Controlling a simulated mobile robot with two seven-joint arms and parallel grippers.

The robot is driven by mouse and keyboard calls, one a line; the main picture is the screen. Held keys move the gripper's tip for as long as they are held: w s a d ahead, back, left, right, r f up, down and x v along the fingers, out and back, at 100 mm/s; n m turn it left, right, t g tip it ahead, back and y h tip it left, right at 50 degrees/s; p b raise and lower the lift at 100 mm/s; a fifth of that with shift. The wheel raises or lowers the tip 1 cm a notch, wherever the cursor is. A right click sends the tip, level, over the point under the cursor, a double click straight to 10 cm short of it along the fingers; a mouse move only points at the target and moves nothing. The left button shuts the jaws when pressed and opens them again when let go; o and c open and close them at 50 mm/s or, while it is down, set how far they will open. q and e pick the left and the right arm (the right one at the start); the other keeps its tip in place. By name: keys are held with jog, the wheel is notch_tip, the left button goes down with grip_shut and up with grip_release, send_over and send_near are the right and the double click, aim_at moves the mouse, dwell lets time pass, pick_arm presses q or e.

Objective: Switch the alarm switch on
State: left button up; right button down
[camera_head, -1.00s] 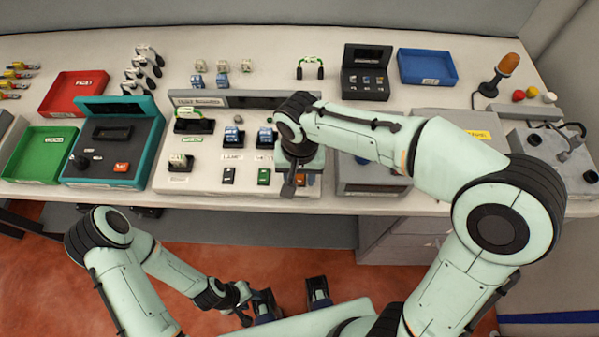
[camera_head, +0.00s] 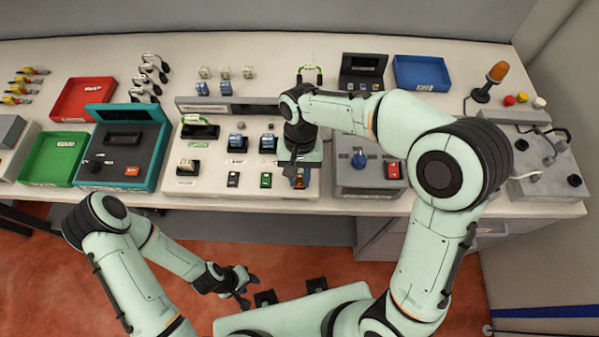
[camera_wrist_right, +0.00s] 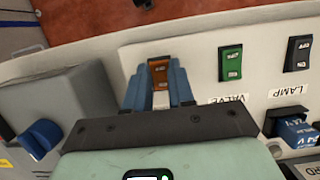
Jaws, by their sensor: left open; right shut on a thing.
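The orange rocker switch (camera_wrist_right: 158,71) stands on the white panel beside the green valve switch (camera_wrist_right: 230,63) and the black lamp switch (camera_wrist_right: 297,54). Its own label is hidden behind my gripper, and its on or off position cannot be told. My right gripper (camera_wrist_right: 157,78) has its two blue-grey fingers shut on this switch, one on each side. In the head view the orange switch (camera_head: 299,181) shows partly at the panel's front edge, below my right gripper (camera_head: 293,176). My left gripper (camera_head: 240,287) is open and empty, low over the floor in front of the bench.
A grey box with a blue knob (camera_head: 359,159) and a red switch (camera_head: 393,170) stands right of the panel. An orange beacon (camera_head: 497,72) stands at the back right. A teal box (camera_head: 150,165) and a green tray (camera_head: 30,170) are to the left.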

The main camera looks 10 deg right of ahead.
jog(key=c, duration=1)
grip_release()
jog(key=shift+o, duration=0.2)
pick_arm(q)
jog(key=w+r+p, duration=0.2)
jog(key=r, duration=0.1)
jog(key=shift+w, duration=0.3)
pick_arm(e)
jog(key=a+v, duration=0.1)
jog(key=v, duration=1.2)
jog(key=shift+d+r, duration=0.2)
jog(key=shift+d, duration=0.3)
jog(key=shift+w, duration=0.15)
